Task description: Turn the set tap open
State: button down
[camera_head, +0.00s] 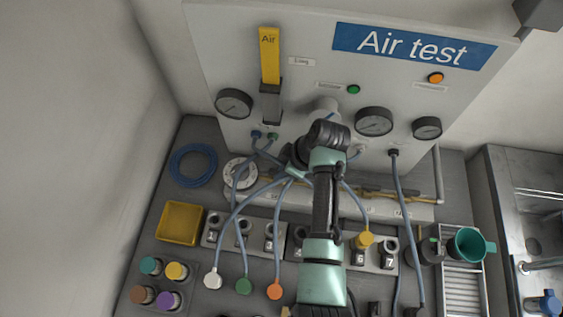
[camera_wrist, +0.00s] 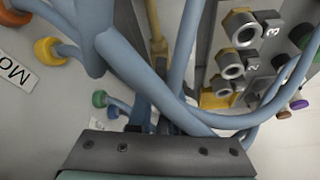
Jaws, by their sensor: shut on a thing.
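No tap can be picked out with certainty. A brass pipe (camera_head: 375,193) runs along the foot of the Air test panel and shows in part in the wrist view (camera_wrist: 156,35). My gripper (camera_head: 296,172) is low in front of the panel, among pale blue hoses, largely covered by my arm. In the wrist view the hoses (camera_wrist: 145,75) cross close in front of its dark palm, and the fingertips are hidden. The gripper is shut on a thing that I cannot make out.
Several gauges (camera_head: 374,121) and a yellow Air sign (camera_head: 269,57) are on the panel. Numbered sockets (camera_head: 269,231), coloured hose ends, a yellow tray (camera_head: 180,223) and a teal funnel (camera_head: 469,244) crowd the bench. A coiled blue hose (camera_head: 193,166) lies left.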

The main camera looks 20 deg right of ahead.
jog(key=shift+w+d+n+g+y+b, duration=0.15)
jog(key=shift+n+g+y+b, duration=0.2)
jog(key=shift+n+b, duration=0.65)
jog(key=shift+n, duration=0.6)
jog(key=c, duration=0.8)
grip_release()
jog(key=shift+c, duration=0.2)
jog(key=p+v, duration=0.1)
jog(key=v, duration=1.2)
